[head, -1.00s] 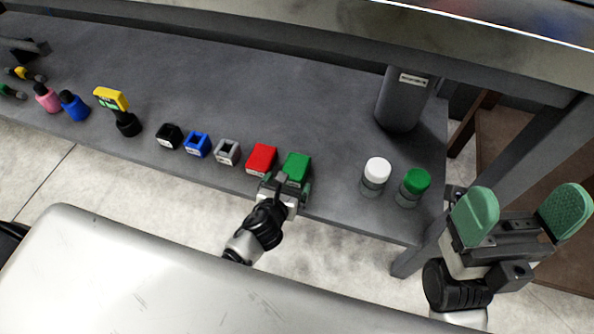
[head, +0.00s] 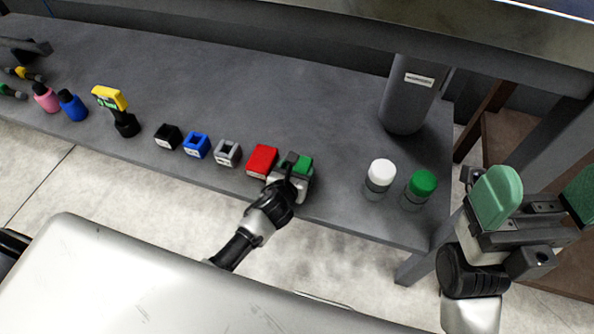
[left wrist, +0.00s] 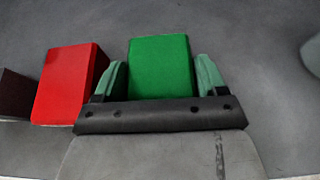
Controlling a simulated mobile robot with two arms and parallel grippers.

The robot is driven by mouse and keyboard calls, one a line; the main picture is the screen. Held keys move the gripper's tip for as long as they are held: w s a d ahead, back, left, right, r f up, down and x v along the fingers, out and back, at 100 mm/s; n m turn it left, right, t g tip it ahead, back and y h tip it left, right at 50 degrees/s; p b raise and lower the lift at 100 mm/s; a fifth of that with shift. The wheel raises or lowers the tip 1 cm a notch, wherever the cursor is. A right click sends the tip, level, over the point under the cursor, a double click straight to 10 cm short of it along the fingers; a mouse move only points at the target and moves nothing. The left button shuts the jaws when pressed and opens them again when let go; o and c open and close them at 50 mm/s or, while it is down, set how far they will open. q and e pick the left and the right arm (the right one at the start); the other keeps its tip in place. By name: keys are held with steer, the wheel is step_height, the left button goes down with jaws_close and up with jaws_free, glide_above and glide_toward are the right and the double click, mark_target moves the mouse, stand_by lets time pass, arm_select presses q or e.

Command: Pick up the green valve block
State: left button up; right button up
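The green valve block (head: 304,163) stands near the front edge of the grey bench, right of the red block. My left gripper (head: 291,173) is over its near side and hides part of it. In the left wrist view the green block (left wrist: 160,68) lies between the two green fingers (left wrist: 161,78), one close on each side. I cannot tell whether both fingers press on it. My right gripper (head: 541,196) is open and empty at the right, beyond the bench's end.
The red block (head: 263,160) stands close on the left, with grey (head: 227,152), blue (head: 197,145) and black (head: 168,136) blocks further left. A white-capped jar (head: 380,175) and a green-capped jar (head: 420,187) stand to the right. The bench (head: 235,85) is clear behind.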

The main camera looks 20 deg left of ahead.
arm_select(q)
steer(key=c, duration=1)
steer(key=shift+r, duration=0.15)
steer(key=shift+w, duration=0.1)
